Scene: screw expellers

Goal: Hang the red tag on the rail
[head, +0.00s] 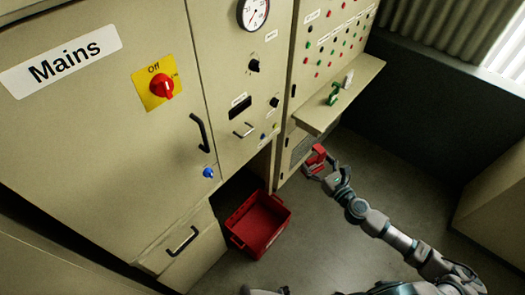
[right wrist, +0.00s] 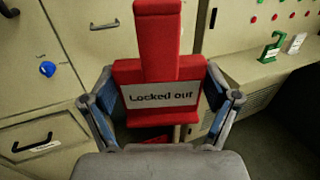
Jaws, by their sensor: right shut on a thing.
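The red tag (head: 318,155) is in my right gripper (head: 316,167), held in the air in front of the cabinets, below the shelf. In the right wrist view the tag (right wrist: 160,70) is a red block with a narrower upright part and a white label reading "Locked out". The fingers of my right gripper (right wrist: 163,105) press on its left and right sides. I cannot tell for certain which part is the rail; a small bar handle (head: 243,131) sits on the middle cabinet panel.
A green tag (head: 333,94) and a white one (head: 348,79) stand on the shelf (head: 345,96) at the right cabinet. A red crate (head: 232,242) lies on the floor. The Mains door has a red switch (head: 163,87). Floor right of the crate is clear.

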